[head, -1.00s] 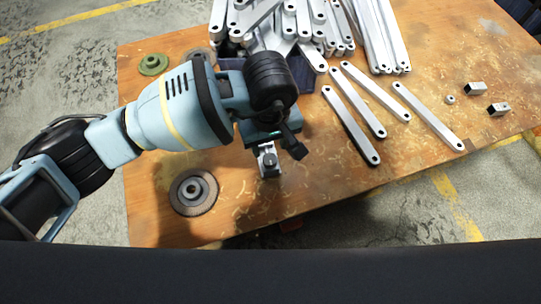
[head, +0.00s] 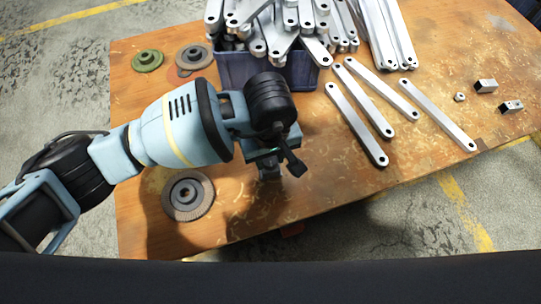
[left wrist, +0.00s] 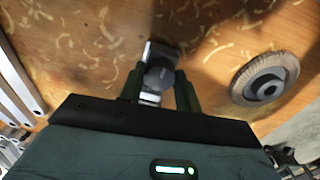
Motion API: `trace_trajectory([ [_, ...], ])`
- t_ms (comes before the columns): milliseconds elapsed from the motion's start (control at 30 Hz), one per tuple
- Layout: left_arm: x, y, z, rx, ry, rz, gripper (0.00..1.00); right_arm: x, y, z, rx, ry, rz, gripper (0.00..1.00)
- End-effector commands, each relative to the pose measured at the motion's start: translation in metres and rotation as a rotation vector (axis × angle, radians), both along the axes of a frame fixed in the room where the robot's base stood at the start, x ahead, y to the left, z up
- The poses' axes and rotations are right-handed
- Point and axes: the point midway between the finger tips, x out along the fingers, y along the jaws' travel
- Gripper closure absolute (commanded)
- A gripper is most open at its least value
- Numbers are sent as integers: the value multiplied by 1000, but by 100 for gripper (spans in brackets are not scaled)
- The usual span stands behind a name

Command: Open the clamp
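The clamp (head: 270,173) is a small grey metal piece near the table's front edge, mostly hidden by my left gripper in the head view. In the left wrist view the clamp (left wrist: 158,76) shows with a round grey knob and a flat plate behind it. My left gripper (left wrist: 159,88) points down at it, with one dark green finger on each side of the knob. The fingers are apart; I cannot tell whether they touch the knob. In the head view my left gripper (head: 270,160) is over the clamp. My right gripper is out of view.
A blue crate (head: 236,72) heaped with galvanized brackets stands behind my gripper. Loose brackets (head: 356,124) lie to its right, with small metal blocks (head: 486,86) farther right. A grinding disc (head: 188,196) lies left of the clamp; other discs (head: 148,61) lie at the back left.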

Motion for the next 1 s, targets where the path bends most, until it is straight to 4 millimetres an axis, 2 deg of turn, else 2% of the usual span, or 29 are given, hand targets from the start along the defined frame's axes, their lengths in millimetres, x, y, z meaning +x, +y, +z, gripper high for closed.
trace_trajectory([
  [33,0,0,0,0,0,0,76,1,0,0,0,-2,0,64],
  [133,0,0,0,0,0,0,89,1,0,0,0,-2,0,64],
  [567,0,0,1,1,0,30,90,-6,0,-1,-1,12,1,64],
  [1000,0,0,4,2,-2,573,90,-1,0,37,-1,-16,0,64],
])
